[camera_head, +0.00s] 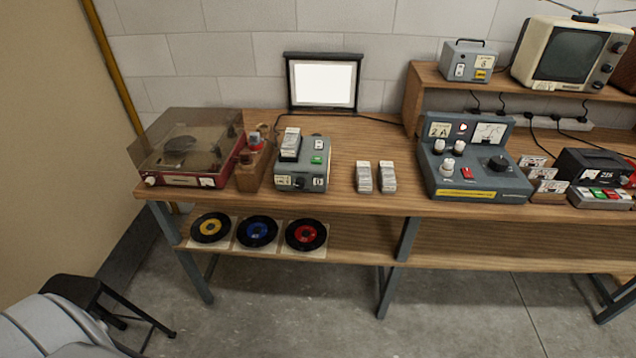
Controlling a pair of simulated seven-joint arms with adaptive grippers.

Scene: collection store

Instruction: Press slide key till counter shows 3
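A grey-green slide projector (313,178) stands on the wooden bench, left of the middle, with a slide magazine (290,144) upright on its top left. A green key (316,160) sits on its top right, with a small light-coloured control (318,145) behind it. A small pale plate (283,181) and a dark round lens or knob show on its front; I cannot read any counter figure. A small screen (322,84) behind the projector is lit plain white. Neither of my grippers is in view.
A record player (180,181) with a tinted lid stands left of the projector, a wooden holder (249,176) between them. Two slide magazines (375,178) stand to the right, then a grey control console (473,180). Records (257,231) lie on the lower shelf. A dark stool (78,290) is lower left.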

